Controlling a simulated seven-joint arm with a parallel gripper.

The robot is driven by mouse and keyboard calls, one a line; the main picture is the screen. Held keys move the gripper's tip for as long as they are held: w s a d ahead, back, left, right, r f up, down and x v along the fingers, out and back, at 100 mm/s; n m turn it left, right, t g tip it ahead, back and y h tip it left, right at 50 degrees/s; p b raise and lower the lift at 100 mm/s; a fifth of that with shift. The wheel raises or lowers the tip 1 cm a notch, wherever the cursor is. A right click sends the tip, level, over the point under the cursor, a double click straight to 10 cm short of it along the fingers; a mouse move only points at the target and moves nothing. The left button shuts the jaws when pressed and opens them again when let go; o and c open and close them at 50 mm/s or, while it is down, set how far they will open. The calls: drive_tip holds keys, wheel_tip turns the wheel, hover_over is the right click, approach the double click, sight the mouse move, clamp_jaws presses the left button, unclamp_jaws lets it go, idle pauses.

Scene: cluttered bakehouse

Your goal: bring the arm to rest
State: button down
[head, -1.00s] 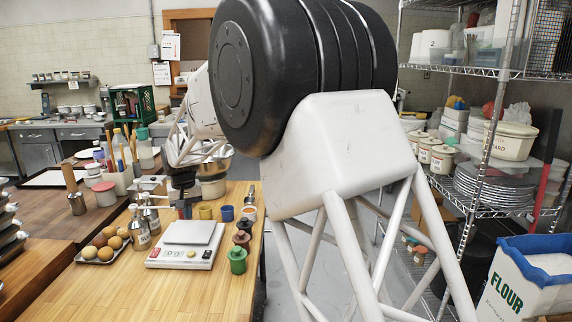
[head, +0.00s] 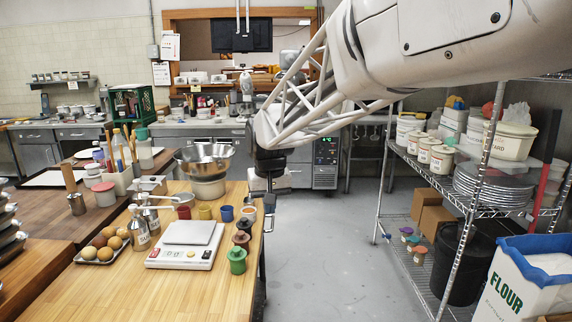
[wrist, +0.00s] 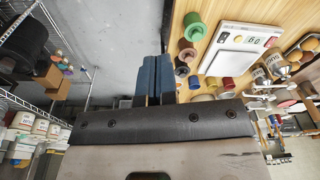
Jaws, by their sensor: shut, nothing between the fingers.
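My gripper (head: 269,188) hangs pointing down at the right edge of the wooden table (head: 200,280), just beyond the row of small pots. In the wrist view my gripper's two blue fingers (wrist: 154,75) are together with nothing between them. Grey floor shows beyond the fingertips, and the table edge runs close beside them. My arm reaches in from the upper right of the head view. How far the fingertips are above the table top is hard to tell.
Near my gripper are a white scale (head: 187,244), small coloured pots (head: 237,260) and a steel bowl (head: 205,158). A wire shelf (head: 470,205) with tubs and plates stands right, beside a flour bin (head: 525,285). The floor (head: 325,240) between table and shelf is clear.

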drive_tip(key=s+d+m, duration=0.2)
drive_tip(key=s+d, duration=1.3)
drive_tip(key=s, duration=0.1)
drive_tip(key=s+d+f, duration=0.2)
drive_tip(key=s+d, duration=0.2)
drive_tip(key=s, duration=0.4)
drive_tip(key=s+d+f+m+t, duration=0.1)
drive_tip(key=s+d+f, duration=0.2)
drive_tip(key=s, duration=0.6)
drive_tip(key=shift+s+d+h, duration=0.15)
drive_tip(key=shift+d+h, duration=0.15)
drive_tip(key=shift+d, duration=0.05)
